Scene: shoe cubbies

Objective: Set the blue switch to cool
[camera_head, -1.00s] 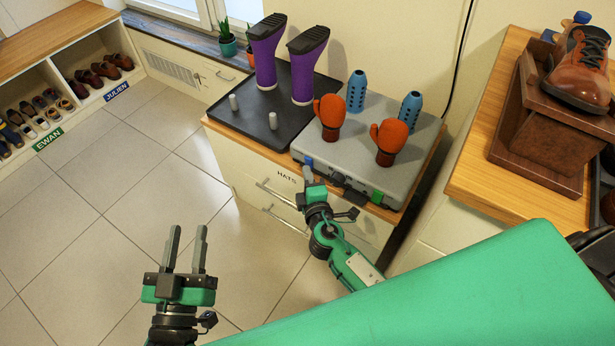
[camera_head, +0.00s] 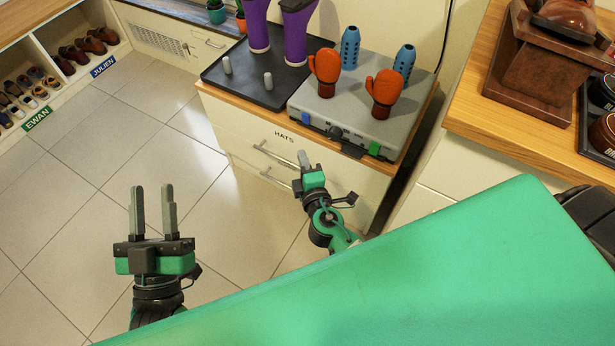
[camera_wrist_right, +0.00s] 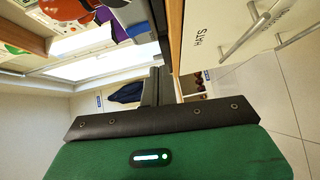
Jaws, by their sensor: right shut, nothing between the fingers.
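The blue switch (camera_head: 306,117) is a small block on the left of the grey glove dryer's front edge. The dryer (camera_head: 345,107) sits on the cabinet top, and its switch setting is too small to read. A green switch (camera_head: 375,149) sits at the right of the same edge. My right gripper (camera_head: 303,158) is shut and empty, in front of the cabinet and apart from the blue switch. Its closed fingers also show in the right wrist view (camera_wrist_right: 156,86), where I cannot make out the blue switch. My left gripper (camera_head: 153,208) is open and empty over the floor.
Orange gloves (camera_head: 325,70) and blue perforated posts (camera_head: 350,47) stand on the dryer. A black tray (camera_head: 240,75) with purple boots is to its left. Drawer handles (camera_head: 275,160) stick out below. A wooden counter (camera_head: 475,95) is at right. The floor at left is clear.

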